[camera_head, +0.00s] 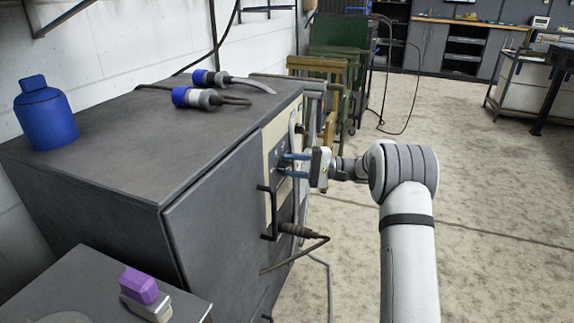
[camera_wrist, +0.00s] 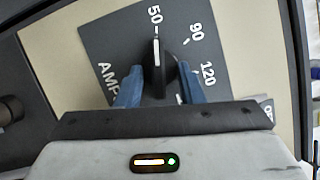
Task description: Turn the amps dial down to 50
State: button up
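The amps dial (camera_wrist: 160,75) is a black knob with a white pointer line, on a dark grey scale plate (camera_wrist: 112,45) marked AMP, 50, 90 and 120. Its pointer line points up in the wrist view, at the mark by 50.
A black handle (camera_head: 267,212) and a plugged cable (camera_head: 295,231) are close below my gripper on the machine's front. A blue bottle (camera_head: 45,115) and two blue-tipped connectors (camera_head: 195,97) lie on top. A purple-topped object (camera_head: 140,286) is at the front left. The floor to the right is clear.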

jog(key=d+p, duration=0.2)
jog(key=d, duration=0.5)
jog(key=shift+d+f, duration=0.35)
jog(key=shift+d, duration=0.05)
jog(key=shift+p, duration=0.3)
jog(key=s+a+r+g+h+p, duration=0.15)
jog(key=s+r+h+p, duration=0.25)
jog(key=s+r+p, duration=0.4)
jog(key=s+a+r+h+p, duration=0.35)
jog(key=s+r+p, duration=0.3)
jog(key=r, duration=0.35)
jog(key=s+d+r+n+t+h+p, duration=0.1)
jog(key=s+d+r+h+p, duration=0.2)
jog(key=s+r+p, duration=0.2)
jog(key=s+d+r+n+t+h+p, duration=0.1)
jog(key=s+d+r+h+p, duration=0.2)
jog(key=s+r+p, duration=0.3)
jog(key=s+d+r+t+h+p, duration=0.2)
jog(key=s+r+h+p, duration=0.3)
jog(key=s, duration=0.9)
jog(key=d+p, duration=0.1)
jog(key=p, duration=0.1)
jog(key=shift+d+r+n+p, duration=0.15)
jog(key=shift+r+n+p, duration=0.1)
jog(key=shift+n+p, duration=0.15)
jog(key=shift+h, duration=0.25)
